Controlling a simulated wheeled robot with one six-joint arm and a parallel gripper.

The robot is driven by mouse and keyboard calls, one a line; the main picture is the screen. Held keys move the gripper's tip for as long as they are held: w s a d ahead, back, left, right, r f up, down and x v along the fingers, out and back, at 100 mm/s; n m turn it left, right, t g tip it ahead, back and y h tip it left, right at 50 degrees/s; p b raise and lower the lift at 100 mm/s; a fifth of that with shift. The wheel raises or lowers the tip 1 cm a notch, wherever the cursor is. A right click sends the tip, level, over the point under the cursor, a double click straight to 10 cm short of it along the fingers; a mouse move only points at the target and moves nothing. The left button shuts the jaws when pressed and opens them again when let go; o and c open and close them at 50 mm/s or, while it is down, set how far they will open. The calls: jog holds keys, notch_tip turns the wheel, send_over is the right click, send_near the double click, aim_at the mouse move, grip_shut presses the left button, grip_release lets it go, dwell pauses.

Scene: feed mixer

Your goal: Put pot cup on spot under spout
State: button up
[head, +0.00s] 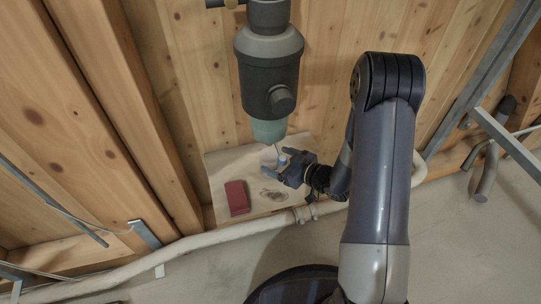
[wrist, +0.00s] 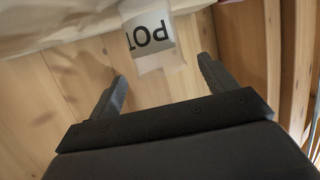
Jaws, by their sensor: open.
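The pot cup (wrist: 152,38) is pale, with a white label reading POT, upside down in the wrist view. My gripper (wrist: 162,68) is open, with one finger to each side of the cup's near end and a gap at each side. In the head view my gripper (head: 275,163) is over the pale board, just below and right of the spout (head: 268,130). The spout is the greenish lower end of a dark grey hanging mixer (head: 268,70). The cup is small and mostly hidden by my fingers there. The spot directly under the spout is hard to make out.
A dark red box (head: 237,198) lies on the pale board (head: 222,167), left of my gripper. A dark patch (head: 273,195) marks the board near its front. A pale pipe (head: 225,236) runs along the front. Wooden walls stand behind and left.

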jog(key=p+v, duration=0.1)
jog(key=v, duration=0.7)
